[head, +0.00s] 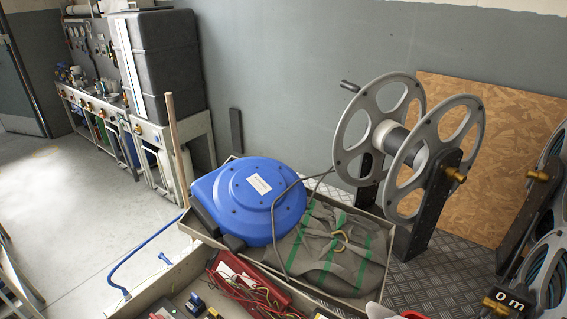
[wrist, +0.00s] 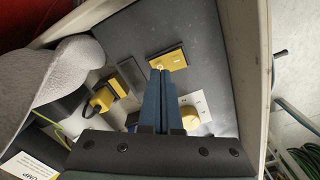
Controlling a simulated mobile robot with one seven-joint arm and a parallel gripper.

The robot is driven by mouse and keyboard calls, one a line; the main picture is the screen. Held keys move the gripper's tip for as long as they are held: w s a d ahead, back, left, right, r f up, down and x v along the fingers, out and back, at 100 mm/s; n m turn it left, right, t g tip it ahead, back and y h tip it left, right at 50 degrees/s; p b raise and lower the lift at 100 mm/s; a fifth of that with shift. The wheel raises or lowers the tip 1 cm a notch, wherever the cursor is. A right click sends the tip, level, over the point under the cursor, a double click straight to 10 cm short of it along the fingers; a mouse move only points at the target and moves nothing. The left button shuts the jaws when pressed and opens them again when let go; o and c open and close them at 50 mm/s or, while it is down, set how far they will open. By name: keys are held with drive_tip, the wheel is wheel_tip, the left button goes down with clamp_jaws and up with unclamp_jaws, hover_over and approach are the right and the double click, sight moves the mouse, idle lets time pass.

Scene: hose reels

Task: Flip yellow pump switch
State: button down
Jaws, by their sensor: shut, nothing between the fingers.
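In the wrist view a yellow switch plate (wrist: 168,61) with a small pale spot on it is fixed to a dark grey panel (wrist: 135,35). My gripper (wrist: 161,73) shows its two dark blue fingers shut together and empty. The fingertips reach to the lower edge of the yellow plate in the picture and hide a little of it. I cannot tell whether they touch it. A white label (wrist: 30,167) reading something like "UMP" is at the lower left. My gripper is not seen in the head view.
A yellow plug (wrist: 102,99) sits left of the fingers, and a white plate with a yellow knob (wrist: 190,118) right of them. A grey cloth-like thing (wrist: 68,68) is close at left. The head view shows a blue reel (head: 250,200) and a grey hose reel (head: 400,140).

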drive_tip(key=shift+r+p, duration=2.35)
drive_tip(key=shift+r, duration=0.15)
